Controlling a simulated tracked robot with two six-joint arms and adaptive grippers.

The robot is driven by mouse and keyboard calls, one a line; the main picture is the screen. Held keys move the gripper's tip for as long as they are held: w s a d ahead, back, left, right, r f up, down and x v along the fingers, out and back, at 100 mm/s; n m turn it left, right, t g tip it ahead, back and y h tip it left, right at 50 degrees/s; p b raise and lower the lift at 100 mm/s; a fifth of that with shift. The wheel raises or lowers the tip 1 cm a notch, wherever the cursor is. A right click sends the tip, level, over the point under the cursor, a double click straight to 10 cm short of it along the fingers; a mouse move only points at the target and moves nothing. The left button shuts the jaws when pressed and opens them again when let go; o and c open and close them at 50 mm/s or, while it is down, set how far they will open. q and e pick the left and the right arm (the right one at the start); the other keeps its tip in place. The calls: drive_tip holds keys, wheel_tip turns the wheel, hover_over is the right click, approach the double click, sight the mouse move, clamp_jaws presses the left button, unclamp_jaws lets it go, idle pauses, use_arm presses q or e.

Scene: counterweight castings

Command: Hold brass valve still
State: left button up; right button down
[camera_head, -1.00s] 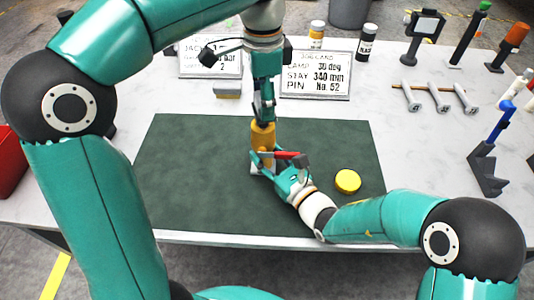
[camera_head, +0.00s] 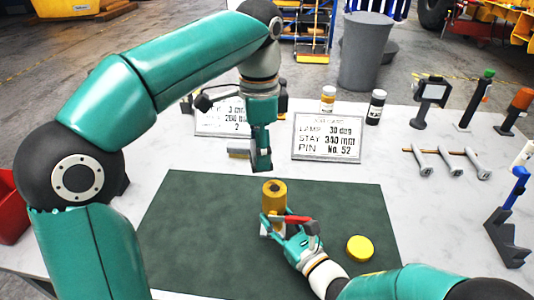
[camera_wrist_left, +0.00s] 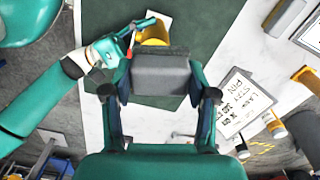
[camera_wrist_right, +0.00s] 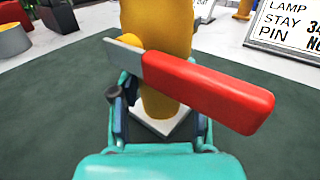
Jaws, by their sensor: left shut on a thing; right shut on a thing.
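The brass valve (camera_head: 273,196) stands upright on the dark green mat (camera_head: 200,225), with a hollow in its top. A red lever handle (camera_wrist_right: 208,92) crosses its front in the right wrist view. My right gripper (camera_head: 290,228) is shut around the valve body, which also shows between its fingers in the right wrist view (camera_wrist_right: 160,25). My left gripper (camera_head: 261,163) is above and behind the valve, apart from it. It is shut on a grey block (camera_wrist_left: 160,76), which shows between its fingers in the left wrist view.
A yellow disc (camera_head: 360,248) lies on the mat to the right of the valve. Lettered signs (camera_head: 327,137) and two small bottles (camera_head: 375,107) stand behind the mat. Several grey pegs (camera_head: 451,162) and tool stands (camera_head: 432,100) are at the right. The mat's left side is clear.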

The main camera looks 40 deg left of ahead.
drive_tip(key=shift+r, duration=0.1)
use_arm(q)
wheel_tip(320, 180, down, 8)
drive_tip(key=shift+w+d+r, duration=0.25)
drive_tip(key=shift+d+r, duration=0.1)
drive_tip(key=shift+d, duration=0.05)
drive_tip(key=shift+c, duration=0.5)
drive_tip(key=shift+w+d, duration=1.35)
drive_tip(key=shift+d, duration=0.95)
use_arm(e)
drive_tip(key=shift+w, duration=0.1)
use_arm(q)
wheel_tip(320, 180, up, 8)
hover_over(265, 188)
drive_tip(key=shift+s+a, duration=0.2)
drive_tip(key=shift+a, duration=0.2)
